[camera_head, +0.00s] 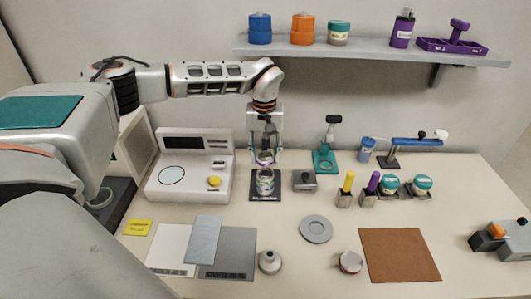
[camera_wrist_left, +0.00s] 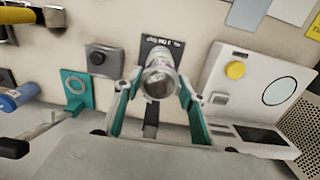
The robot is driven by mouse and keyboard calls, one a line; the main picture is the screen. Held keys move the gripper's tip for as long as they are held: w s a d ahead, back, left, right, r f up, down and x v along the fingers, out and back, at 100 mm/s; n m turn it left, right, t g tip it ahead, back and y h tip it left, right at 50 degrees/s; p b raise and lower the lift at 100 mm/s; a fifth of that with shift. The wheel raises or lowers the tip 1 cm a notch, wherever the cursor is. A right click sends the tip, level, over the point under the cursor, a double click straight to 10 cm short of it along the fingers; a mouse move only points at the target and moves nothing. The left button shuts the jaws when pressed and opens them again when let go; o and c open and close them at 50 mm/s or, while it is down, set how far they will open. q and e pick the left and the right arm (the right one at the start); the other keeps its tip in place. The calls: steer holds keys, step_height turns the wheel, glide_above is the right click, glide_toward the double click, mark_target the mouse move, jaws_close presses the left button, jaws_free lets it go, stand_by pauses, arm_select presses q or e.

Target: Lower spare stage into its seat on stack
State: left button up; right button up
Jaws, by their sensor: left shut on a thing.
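My left gripper (camera_head: 264,155) points down over the stack, its fingers shut on the spare stage (camera_head: 264,158), a short metallic ring. The stack (camera_head: 265,182) is an upright cylinder with a patterned side, standing on a dark base plate (camera_head: 257,198). The held stage is right above the stack's top; I cannot tell whether they touch. In the left wrist view, my left gripper (camera_wrist_left: 160,86) has a finger on each side of the round stage (camera_wrist_left: 158,84), which hides much of the stack. My right gripper is not in view.
A white instrument (camera_head: 190,190) with a yellow knob stands left of the stack. A small grey block (camera_head: 304,181) and a teal stand (camera_head: 325,160) are close on its right. A shelf (camera_head: 370,50) runs above. A grey disc (camera_head: 316,229) lies in front on the table.

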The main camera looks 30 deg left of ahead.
mark_target(265, 175)
arm_select(q)
steer(key=shift+f, duration=2.1)
steer(key=shift+f, duration=0.4)
steer(key=o, duration=1.3)
step_height(265, 175, up, 12)
steer(key=shift+f, duration=0.25)
steer(key=shift+s+r, duration=0.1)
steer(key=shift+r, duration=0.15)
